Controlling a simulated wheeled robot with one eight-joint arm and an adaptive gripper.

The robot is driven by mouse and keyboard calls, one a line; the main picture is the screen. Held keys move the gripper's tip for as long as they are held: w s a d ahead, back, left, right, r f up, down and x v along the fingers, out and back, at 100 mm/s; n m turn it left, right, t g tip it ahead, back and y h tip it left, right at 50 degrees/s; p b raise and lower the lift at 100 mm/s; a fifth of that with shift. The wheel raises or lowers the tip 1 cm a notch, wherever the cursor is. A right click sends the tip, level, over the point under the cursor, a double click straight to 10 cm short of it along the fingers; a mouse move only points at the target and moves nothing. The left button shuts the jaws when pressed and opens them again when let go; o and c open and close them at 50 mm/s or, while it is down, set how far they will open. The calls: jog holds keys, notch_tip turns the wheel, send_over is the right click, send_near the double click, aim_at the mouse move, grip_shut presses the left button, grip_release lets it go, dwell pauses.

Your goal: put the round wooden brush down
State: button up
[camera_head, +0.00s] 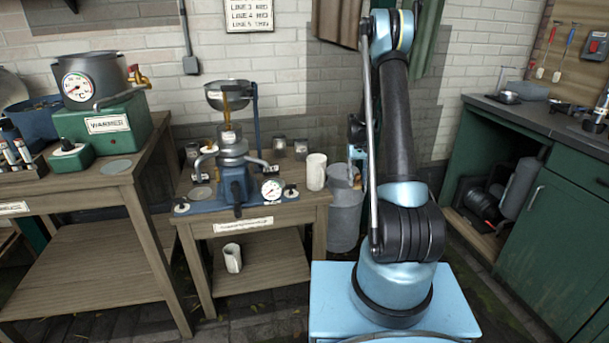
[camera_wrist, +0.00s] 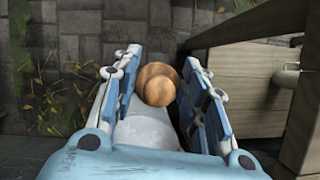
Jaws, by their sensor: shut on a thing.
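In the wrist view, the round wooden brush (camera_wrist: 158,84) shows as a brown knob between the two blue pads of my gripper (camera_wrist: 161,76). My gripper is shut on it. Paved floor shows beyond the brush, and a pale grey surface shows below it between the fingers; I cannot tell what that surface is. In the head view, my gripper is mostly hidden behind my arm, near the grey bin, and the brush cannot be made out clearly.
The grey bin (camera_head: 345,222) stands right of the wooden stand (camera_head: 258,213), which bears a blue press (camera_head: 233,175) and a white cup (camera_head: 316,171). Another cup (camera_head: 233,258) is on its lower shelf. A green cabinet (camera_head: 560,215) is at right, with floor between.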

jog(key=a+r+n+t+h, duration=0.1)
jog(key=a+r+n+t, duration=0.3)
jog(key=a+r+n, duration=0.65)
jog(key=a+r+n+t, duration=0.5)
jog(key=a+n, duration=0.7)
jog(key=n, duration=0.6)
jog(key=shift+g, duration=0.3)
notch_tip(320, 180, down, 8)
jog(key=shift+a+f, duration=0.1)
jog(key=o, duration=1.3)
